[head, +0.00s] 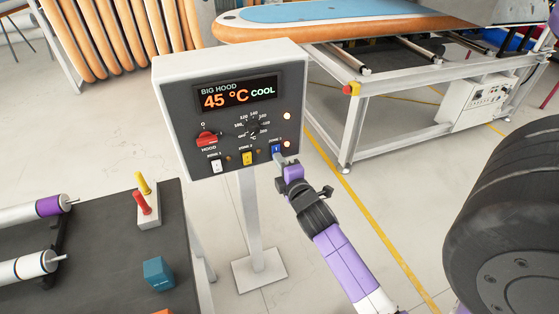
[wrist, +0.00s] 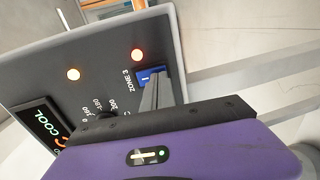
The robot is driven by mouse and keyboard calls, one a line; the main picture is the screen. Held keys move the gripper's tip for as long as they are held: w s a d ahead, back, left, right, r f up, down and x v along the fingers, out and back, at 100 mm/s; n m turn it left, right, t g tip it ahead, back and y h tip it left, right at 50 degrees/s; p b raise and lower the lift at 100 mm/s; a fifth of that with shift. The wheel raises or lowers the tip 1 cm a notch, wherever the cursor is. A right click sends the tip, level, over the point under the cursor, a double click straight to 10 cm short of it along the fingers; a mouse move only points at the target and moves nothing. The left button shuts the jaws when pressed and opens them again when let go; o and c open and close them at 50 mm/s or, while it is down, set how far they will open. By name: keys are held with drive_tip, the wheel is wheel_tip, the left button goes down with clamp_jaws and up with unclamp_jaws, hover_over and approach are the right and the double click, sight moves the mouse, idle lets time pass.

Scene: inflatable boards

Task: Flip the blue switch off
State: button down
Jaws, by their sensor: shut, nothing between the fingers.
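The blue switch (head: 277,149) sits at the lower right of the grey control panel (head: 180,110). In the wrist view the blue switch (wrist: 149,75) is below the "ZONE 3" label, with its lower part hidden behind my fingers. My gripper (head: 282,160) is shut and empty. In the wrist view the shut fingertips (wrist: 155,86) are right at the switch, and I cannot tell whether they touch it. A white mark shows on the switch face.
A white switch (head: 216,166), a yellow switch (head: 247,158) and a red knob (head: 207,139) are on the same panel. The display (head: 236,93) reads 45 °C COOL. A dark table (head: 110,230) stands at left, and a board (head: 330,22) lies on a frame behind.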

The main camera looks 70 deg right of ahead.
drive_tip(key=f+b+v, duration=0.1)
drive_tip(key=b+v, duration=0.4)
drive_tip(key=v, duration=0.2)
drive_tip(key=shift+s+a+h, duration=0.2)
drive_tip(key=shift+a+h, duration=0.1)
drive_tip(key=shift+h, duration=0.1)
idle(0.5)
idle(0.5)
